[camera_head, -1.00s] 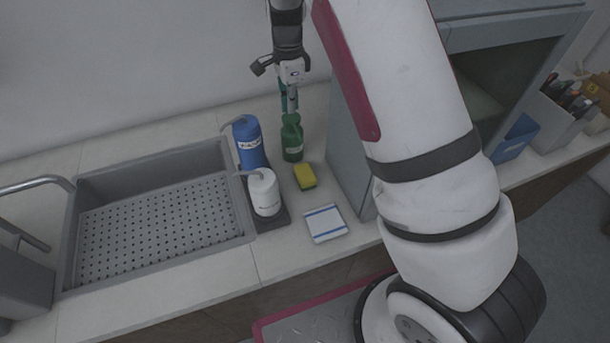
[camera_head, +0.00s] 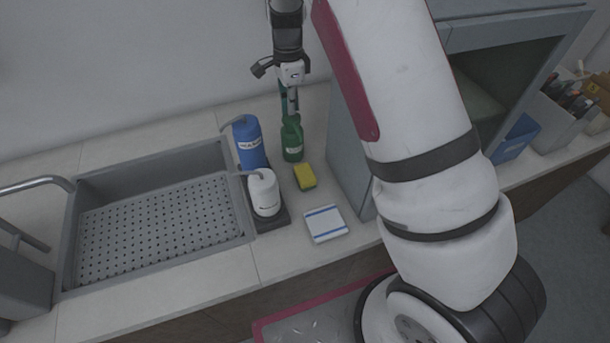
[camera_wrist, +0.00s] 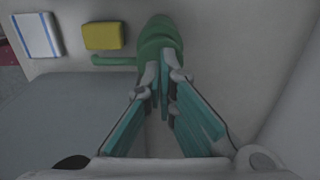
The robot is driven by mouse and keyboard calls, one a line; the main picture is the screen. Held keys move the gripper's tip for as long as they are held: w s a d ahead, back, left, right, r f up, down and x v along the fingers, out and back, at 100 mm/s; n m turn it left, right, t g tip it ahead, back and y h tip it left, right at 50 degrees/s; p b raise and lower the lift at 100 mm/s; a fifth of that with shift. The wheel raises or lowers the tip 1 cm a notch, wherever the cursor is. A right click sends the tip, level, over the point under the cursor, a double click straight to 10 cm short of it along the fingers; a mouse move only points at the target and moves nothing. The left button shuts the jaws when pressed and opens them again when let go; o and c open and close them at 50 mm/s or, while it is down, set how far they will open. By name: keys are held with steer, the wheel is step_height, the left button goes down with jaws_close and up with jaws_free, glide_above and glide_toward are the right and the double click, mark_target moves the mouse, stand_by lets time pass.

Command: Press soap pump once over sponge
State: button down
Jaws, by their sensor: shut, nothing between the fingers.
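A green pump bottle (camera_head: 292,142) stands upright on the counter beside the grey cabinet. The yellow sponge (camera_head: 305,177) lies on the counter just in front of it. In the wrist view, the green bottle (camera_wrist: 160,36) is at top centre and its spout points left, next to the sponge (camera_wrist: 103,36). My gripper (camera_head: 291,110) is shut and empty, pointing down over the bottle's top. In the wrist view the closed fingertips (camera_wrist: 163,62) overlap the bottle and hide part of its top. I cannot tell whether they touch the pump head.
A blue bottle (camera_head: 249,143) and a white pump bottle (camera_head: 264,192) stand on a dark tray left of the sponge. A grey sink (camera_head: 152,268) is further left. A white cloth with blue stripes (camera_head: 326,223) lies in front. The grey cabinet (camera_head: 346,150) closes off the right side.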

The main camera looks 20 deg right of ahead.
steer(key=shift+f, duration=1.35)
steer(key=shift+r, duration=1.65)
steer(key=shift+r, duration=0.1)
steer(key=shift+r+p, duration=0.5)
steer(key=shift+r, duration=2.4)
